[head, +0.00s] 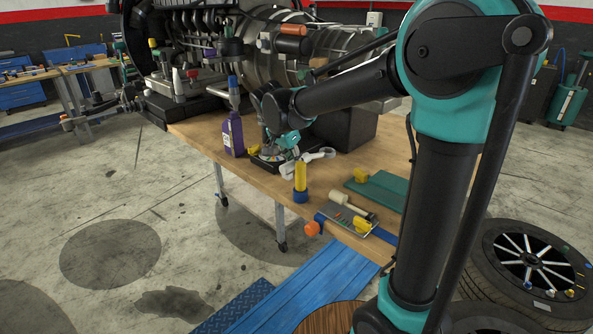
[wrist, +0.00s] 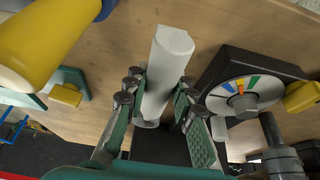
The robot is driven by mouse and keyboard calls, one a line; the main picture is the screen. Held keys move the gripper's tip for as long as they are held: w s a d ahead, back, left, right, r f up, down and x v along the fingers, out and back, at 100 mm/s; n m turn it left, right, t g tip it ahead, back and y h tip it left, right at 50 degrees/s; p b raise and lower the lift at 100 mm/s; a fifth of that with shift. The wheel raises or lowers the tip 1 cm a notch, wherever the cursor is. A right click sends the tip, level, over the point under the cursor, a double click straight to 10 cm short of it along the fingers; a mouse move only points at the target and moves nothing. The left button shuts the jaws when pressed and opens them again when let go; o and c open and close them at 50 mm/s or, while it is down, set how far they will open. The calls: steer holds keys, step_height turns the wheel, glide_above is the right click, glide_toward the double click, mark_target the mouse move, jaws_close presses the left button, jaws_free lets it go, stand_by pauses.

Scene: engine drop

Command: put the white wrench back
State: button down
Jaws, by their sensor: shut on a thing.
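The white wrench (head: 319,156) is at the middle of the wooden workbench, beside the yellow cylinder with a blue base. In the wrist view its pale, faceted body (wrist: 167,62) runs between my two green finger pads. My gripper (head: 290,143) points down over the bench, and its fingers (wrist: 162,108) are shut on the wrench from both sides. Part of the wrench is hidden behind the fingers. I cannot tell whether it touches the bench. A dial device (wrist: 240,97) with coloured marks is just right of the fingers.
A yellow cylinder (head: 300,176) stands close in front. A purple bottle (head: 233,134) stands to the left. A teal board (head: 379,190) and a tool tray (head: 347,219) lie to the right and front.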

steer(key=shift+f, duration=1.35)
steer(key=c, duration=1.3)
jaws_free()
